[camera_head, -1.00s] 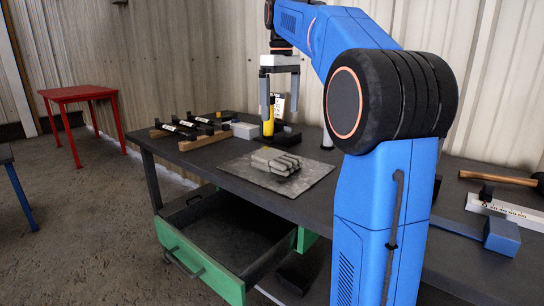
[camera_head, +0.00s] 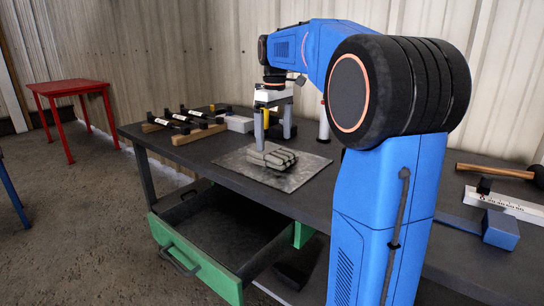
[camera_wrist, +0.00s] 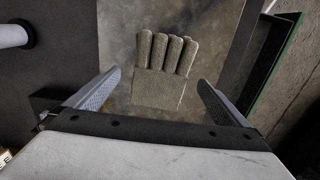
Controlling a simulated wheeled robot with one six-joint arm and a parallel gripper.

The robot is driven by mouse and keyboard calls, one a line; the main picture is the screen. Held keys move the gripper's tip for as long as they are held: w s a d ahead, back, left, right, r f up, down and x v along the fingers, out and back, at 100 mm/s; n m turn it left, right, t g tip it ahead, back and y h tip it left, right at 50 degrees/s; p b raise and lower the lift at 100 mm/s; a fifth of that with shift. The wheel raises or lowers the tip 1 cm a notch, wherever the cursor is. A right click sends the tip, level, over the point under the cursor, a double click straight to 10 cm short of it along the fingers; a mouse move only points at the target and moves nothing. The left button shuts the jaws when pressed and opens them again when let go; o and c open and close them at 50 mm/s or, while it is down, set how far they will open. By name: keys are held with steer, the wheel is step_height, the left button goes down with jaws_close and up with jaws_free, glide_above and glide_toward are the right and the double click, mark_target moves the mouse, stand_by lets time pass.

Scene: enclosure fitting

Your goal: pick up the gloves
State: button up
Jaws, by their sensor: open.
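The gloves (camera_head: 272,157) are grey-beige and lie on a grey metal sheet on the workbench, fingers side by side. In the wrist view the gloves (camera_wrist: 165,70) lie between and beyond my two fingers, with the glove fingers pointing to the top. My gripper (camera_head: 272,142) is open and points down, just above or beside the gloves in the head view. In the wrist view my gripper (camera_wrist: 155,88) has its fingers wide apart, with nothing held. I cannot tell whether a fingertip touches the gloves.
The metal sheet (camera_head: 300,174) lies on the dark workbench (camera_head: 222,167). An open green-fronted drawer (camera_head: 196,262) juts out below. Clamps on wooden bars (camera_head: 198,135) lie at the left. A white cylinder (camera_head: 324,126) stands behind.

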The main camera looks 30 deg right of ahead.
mark_target(274, 150)
steer(key=shift+a+f, duration=0.1)
steer(key=shift+f, duration=2.55)
steer(key=c, duration=0.8)
